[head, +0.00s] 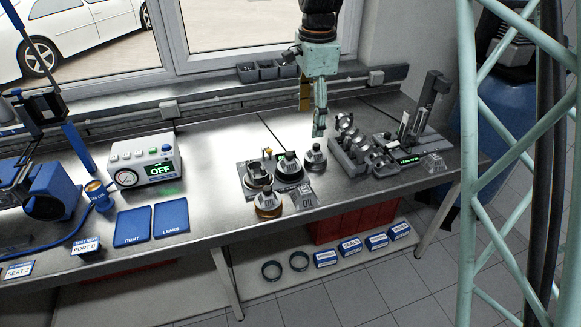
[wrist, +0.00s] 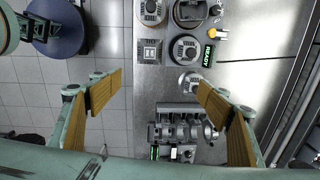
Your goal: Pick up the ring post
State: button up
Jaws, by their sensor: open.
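My gripper (head: 312,120) hangs above the bench between the round fixtures and the engine block, open and empty. In the wrist view its two wood-coloured pads (wrist: 150,86) are wide apart with floor and the bench edge between them. No label names the ring post. A short round post with a dark knob (head: 315,157) stands alone, just below and beside my gripper, and is the likeliest match. In the wrist view this post (wrist: 187,82) is close to the right-hand pad, not between the pads. Its base is partly hidden there.
Knobbed round pieces (head: 259,174) stand on a dark plate to the left, with a piece marked OIL (head: 303,196) in front. An engine block (head: 357,145) stands close on the right. The bench behind is clear.

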aim_at(290, 154)
jog(key=w+a+f+m, duration=0.1)
jog(key=w+a+f, duration=0.1)
jog(key=w+f, duration=0.1)
jog(key=w+a+f+m+p, duration=0.1)
jog(key=w+a+f+m, duration=0.1)
jog(key=f, duration=0.4)
jog(key=w+a+f+m+p, duration=0.1)
jog(key=w+a+f, duration=0.1)
jog(key=w+f, duration=0.2)
jog(key=shift+w+a+f+g, duration=0.1)
jog(key=shift+a+f+g, duration=0.1)
jog(key=shift+f+g, duration=0.2)
jog(key=shift+f, duration=0.1)
jog(key=shift+f+p, duration=0.35)
jog(key=shift+f, duration=3.8)
jog(key=shift+f, duration=0.1)
jog(key=shift+a+f+p, duration=0.1)
jog(key=shift+f+p, duration=0.25)
jog(key=shift+f, duration=2.15)
jog(key=c, duration=1.2)
